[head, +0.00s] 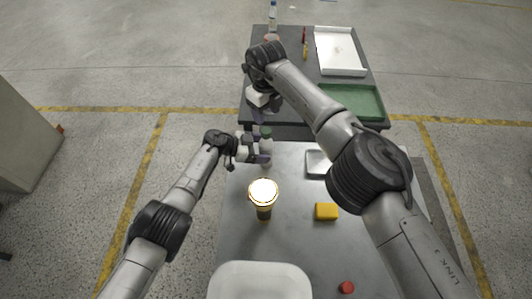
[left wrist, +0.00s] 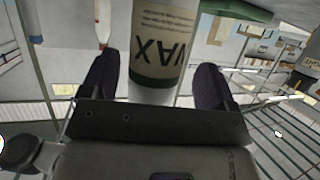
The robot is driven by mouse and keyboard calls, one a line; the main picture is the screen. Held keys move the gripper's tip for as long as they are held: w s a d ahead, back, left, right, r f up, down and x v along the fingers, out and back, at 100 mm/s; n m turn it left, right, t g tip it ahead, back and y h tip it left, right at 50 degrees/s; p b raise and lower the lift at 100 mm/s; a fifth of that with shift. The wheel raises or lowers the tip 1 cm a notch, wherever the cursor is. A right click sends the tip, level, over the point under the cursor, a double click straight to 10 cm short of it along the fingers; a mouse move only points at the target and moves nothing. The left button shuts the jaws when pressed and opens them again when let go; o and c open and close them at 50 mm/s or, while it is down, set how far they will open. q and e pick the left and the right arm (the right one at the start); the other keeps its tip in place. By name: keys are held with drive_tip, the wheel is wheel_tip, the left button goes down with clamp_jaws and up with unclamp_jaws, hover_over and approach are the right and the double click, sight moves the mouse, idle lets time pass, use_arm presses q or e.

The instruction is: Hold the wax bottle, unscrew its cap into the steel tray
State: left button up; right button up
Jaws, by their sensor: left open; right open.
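The wax bottle (head: 266,146), pale with a green cap (head: 266,132), stands upright near the far edge of the near table. My left gripper (head: 256,151) is beside it, open. In the left wrist view the bottle (left wrist: 158,40), with its WAX label upside down, is between the two spread fingers of that gripper (left wrist: 155,85), with a gap on each side. My right gripper (head: 259,112) hangs above and beyond the bottle, open and empty; its fingertips are hard to make out. The steel tray (head: 315,163) lies right of the bottle, partly hidden by my right arm.
A brown jar with a bright lid (head: 263,194) stands in front of the bottle. A yellow block (head: 326,211), a red round piece (head: 347,287) and a white bin (head: 260,267) share the table. The farther table holds a green tray (head: 352,102) and a white tray (head: 338,50).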

use_arm(q)
drive_tip(key=shift+s+d+f, duration=0.1)
drive_tip(key=shift+d+f, duration=0.15)
drive_tip(key=shift+d, duration=0.4)
